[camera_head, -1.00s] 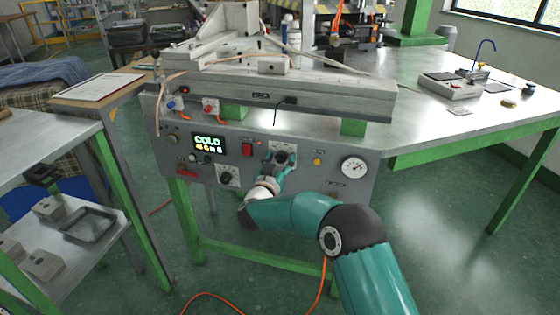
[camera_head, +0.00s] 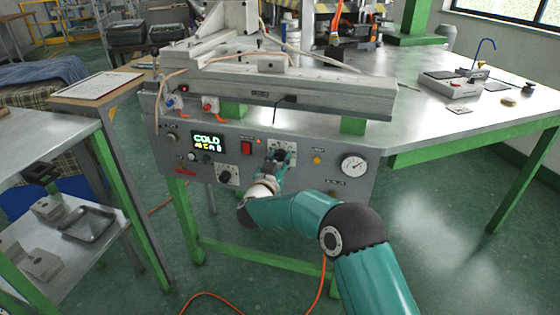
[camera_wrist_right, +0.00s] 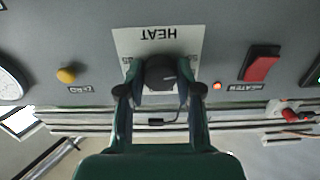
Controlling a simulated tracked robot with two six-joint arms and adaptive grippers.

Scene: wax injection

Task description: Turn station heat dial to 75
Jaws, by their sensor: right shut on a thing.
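The black heat dial (camera_wrist_right: 160,72) sits on a white plate (camera_wrist_right: 130,42) marked HEAT, which appears upside down in the right wrist view. My right gripper (camera_wrist_right: 162,90) has one finger on each side of the dial and is shut on it. In the head view, my right gripper (camera_head: 280,158) reaches the front panel and covers much of the dial. The station's display (camera_head: 207,143) reads COLD, with a yellow line below too blurred to read. The dial's exact setting cannot be read. My left gripper is not in view.
The grey panel (camera_head: 335,183) also carries a red switch (camera_head: 246,148), a second black dial (camera_head: 225,177), a yellow button (camera_head: 317,160) and a round gauge (camera_head: 354,167). A side table with a clipboard (camera_head: 97,87) stands left. The floor before the panel is open.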

